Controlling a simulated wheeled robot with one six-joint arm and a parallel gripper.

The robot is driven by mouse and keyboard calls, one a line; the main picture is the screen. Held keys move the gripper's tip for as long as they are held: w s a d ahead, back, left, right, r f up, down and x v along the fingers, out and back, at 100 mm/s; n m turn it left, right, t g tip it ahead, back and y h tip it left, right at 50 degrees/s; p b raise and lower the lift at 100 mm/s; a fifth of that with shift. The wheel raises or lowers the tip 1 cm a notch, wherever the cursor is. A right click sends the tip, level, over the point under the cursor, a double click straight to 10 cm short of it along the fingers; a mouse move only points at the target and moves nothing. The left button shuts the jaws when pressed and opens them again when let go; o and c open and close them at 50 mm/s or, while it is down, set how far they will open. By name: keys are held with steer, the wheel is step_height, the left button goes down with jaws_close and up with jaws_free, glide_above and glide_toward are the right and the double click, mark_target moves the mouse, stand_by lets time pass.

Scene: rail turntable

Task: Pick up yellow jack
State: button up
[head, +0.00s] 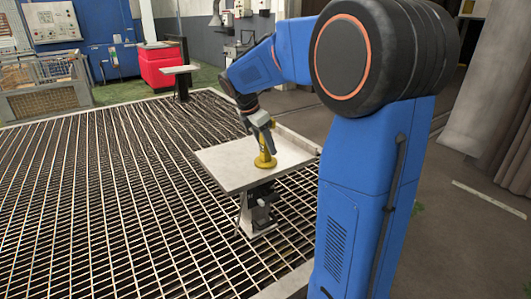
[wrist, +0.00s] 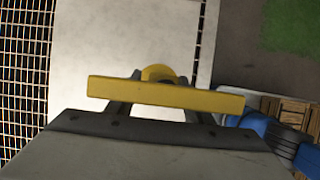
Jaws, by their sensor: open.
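The yellow jack (head: 265,160) stands upright on a pale square table, with its round base on the top. My gripper (head: 262,143) comes down over it from above, tilted. In the wrist view the open fingers (wrist: 158,106) lie left and right of the middle. A yellow bar (wrist: 165,95) crosses in front of them, and a rounded yellow part (wrist: 158,73) shows beyond it. I cannot tell whether the fingers touch the jack. The gripper hides part of the jack's upper portion in the head view.
The pale table (head: 225,170) stands on a short column above a grating floor (head: 120,200). Its left side is clear. A red cabinet (head: 165,66), a wire crate (head: 45,88) and blue machinery stand at the back, away from the arm.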

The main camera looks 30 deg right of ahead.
steer(key=shift+c, duration=0.4)
jaws_close()
steer(key=shift+r, duration=0.1)
